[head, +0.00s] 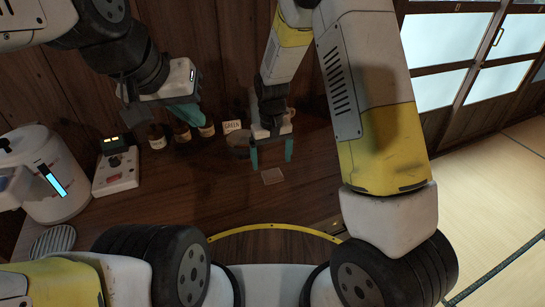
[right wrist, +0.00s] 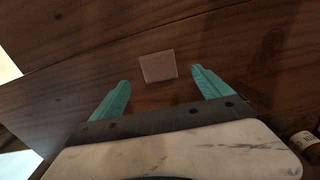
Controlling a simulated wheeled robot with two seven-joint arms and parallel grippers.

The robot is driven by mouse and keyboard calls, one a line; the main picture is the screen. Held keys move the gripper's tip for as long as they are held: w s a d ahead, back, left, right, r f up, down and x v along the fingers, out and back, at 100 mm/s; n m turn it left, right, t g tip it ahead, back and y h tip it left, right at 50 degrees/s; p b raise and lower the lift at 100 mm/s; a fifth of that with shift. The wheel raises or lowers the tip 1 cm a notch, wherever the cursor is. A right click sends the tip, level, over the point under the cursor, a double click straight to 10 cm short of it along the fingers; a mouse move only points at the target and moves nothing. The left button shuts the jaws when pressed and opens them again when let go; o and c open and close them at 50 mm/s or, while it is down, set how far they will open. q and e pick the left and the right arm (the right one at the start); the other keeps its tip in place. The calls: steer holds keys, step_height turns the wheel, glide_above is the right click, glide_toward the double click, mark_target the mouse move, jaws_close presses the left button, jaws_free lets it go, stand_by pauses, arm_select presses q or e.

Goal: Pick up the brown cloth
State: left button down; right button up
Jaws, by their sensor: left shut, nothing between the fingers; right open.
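A small flat brown cloth (head: 272,176) lies on the wooden table (head: 210,200) in the head view. It also shows in the right wrist view (right wrist: 158,66), flat, just beyond and between the fingertips. My right gripper (head: 271,158) is open and empty above the table, on the far side of the cloth and apart from it; its teal fingers also show in the right wrist view (right wrist: 158,78). My left gripper (head: 186,113) is shut and empty, up at the left near several small bottles, away from the cloth.
Several brown bottles (head: 157,137) and a card reading "GREEN" (head: 232,127) stand at the back by the wooden wall. A small device (head: 116,171) and a white rounded appliance (head: 60,185) are on the left. The table around the cloth is clear.

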mark_target(272, 173)
step_height(272, 173, down, 5)
steer(key=shift+d+f, duration=0.1)
steer(key=shift+f, duration=0.1)
steer(key=shift+c, duration=0.4)
steer(key=c, duration=1.4)
steer(key=shift+o, duration=0.2)
steer(key=shift+r, duration=0.1)
steer(key=shift+r, duration=0.45)
steer(key=r, duration=0.1)
steer(key=s+r, duration=0.1)
steer(key=shift+s+a+r, duration=0.1)
steer(key=shift+a+r, duration=0.15)
steer(key=shift+r, duration=0.1)
steer(key=s+a, duration=0.1)
steer(key=s, duration=0.3)
steer(key=s+a+r, duration=0.1)
steer(key=s+a, duration=0.1)
steer(key=s, duration=0.3)
steer(key=s+a, duration=0.2)
steer(key=s, duration=0.3)
steer(key=shift+r, duration=0.15)
